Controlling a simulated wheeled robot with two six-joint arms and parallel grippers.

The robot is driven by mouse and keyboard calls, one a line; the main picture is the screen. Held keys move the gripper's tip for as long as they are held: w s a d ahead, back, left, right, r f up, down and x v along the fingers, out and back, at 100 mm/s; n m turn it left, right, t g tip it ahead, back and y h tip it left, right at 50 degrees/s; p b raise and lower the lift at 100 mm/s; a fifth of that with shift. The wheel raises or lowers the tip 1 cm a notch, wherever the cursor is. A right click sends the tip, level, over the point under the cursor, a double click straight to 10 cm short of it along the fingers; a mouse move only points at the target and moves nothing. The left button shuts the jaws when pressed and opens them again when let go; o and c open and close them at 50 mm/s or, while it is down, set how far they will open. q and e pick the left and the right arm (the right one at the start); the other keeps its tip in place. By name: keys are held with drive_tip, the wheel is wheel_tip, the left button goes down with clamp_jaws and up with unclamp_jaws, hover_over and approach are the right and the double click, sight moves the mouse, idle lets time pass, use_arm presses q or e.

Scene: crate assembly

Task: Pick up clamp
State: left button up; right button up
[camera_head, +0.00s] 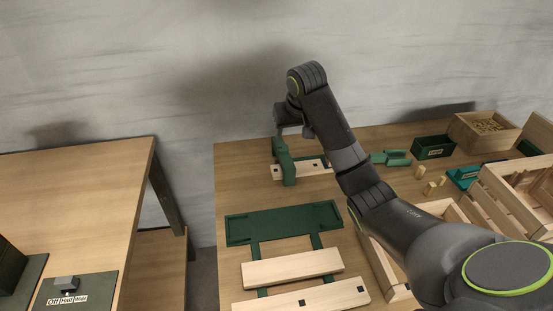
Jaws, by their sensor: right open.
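A green clamp-like piece (284,168) stands at the back left of the right-hand table, across a light wooden slat (318,168) with dark square marks. My right gripper (290,132) is at the top end of this piece, with the wrist above it. It is open; whether its fingers touch the piece cannot be made out. Another green object (391,158) lies to the right, behind my right arm, and its shape is partly unclear. My left gripper is not in view.
A green jig (283,222) with wooden slats (292,268) lies at the front. Crates (516,188), a box of small pieces (484,130) and a dark green bin (433,148) stand at the right. Another table (75,190) stands at the left, beyond a gap.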

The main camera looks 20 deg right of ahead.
approach(285, 157)
drive_tip(key=x, duration=0.4)
drive_tip(key=shift+s+a+f, duration=0.1)
drive_tip(key=shift+s+f, duration=0.1)
drive_tip(key=shift+f, duration=0.2)
drive_tip(key=shift+w+f, duration=0.1)
drive_tip(key=shift+f, duration=0.05)
drive_tip(key=shift+w+b+x, duration=0.1)
drive_tip(key=shift+b+x, duration=0.1)
drive_tip(key=shift+x, duration=1.1)
drive_tip(key=shift+w+b+x, duration=0.15)
drive_tip(key=shift+x, duration=1.2)
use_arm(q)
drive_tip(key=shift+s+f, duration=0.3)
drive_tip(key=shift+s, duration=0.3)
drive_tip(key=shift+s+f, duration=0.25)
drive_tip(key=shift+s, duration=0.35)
